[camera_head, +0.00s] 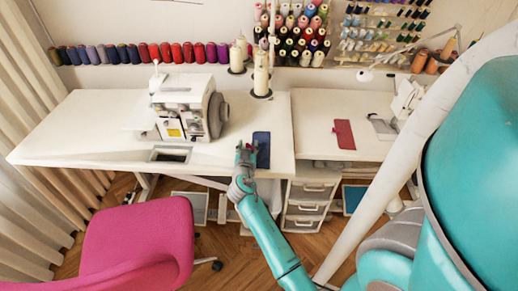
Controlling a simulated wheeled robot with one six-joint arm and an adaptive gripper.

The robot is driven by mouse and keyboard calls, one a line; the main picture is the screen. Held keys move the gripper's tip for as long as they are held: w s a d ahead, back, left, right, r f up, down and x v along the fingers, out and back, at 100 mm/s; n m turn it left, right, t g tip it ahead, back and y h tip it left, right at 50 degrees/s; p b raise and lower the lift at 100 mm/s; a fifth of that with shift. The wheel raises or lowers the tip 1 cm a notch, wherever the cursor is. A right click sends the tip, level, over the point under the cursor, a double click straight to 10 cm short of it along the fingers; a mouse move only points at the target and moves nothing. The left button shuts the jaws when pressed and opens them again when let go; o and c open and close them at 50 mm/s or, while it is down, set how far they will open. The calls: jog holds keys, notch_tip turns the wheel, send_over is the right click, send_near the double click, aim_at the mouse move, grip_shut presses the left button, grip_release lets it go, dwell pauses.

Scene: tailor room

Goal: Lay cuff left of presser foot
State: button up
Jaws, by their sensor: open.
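A dark blue flat piece (263,140) lies on the white table, right of the white overlock machine (182,105). A red flat piece (344,134) lies on the right-hand table, left of a second white machine (406,100). Either piece could be the cuff; I cannot tell which. The presser foot is too small to make out on either machine. My gripper (246,147) is open at the left edge of the blue piece and overlaps it in the picture. I cannot tell whether they touch. My gripper covers part of its left side.
Thread cones (261,77) stand behind the blue piece. The left table (70,125) is bare left of the overlock machine. A pink chair (140,242) stands in front, and a drawer unit (306,203) stands below the tables. Thread spools line the back wall.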

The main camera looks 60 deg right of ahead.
grip_shut()
jog(key=shift+r, duration=0.3)
dwell(0.4)
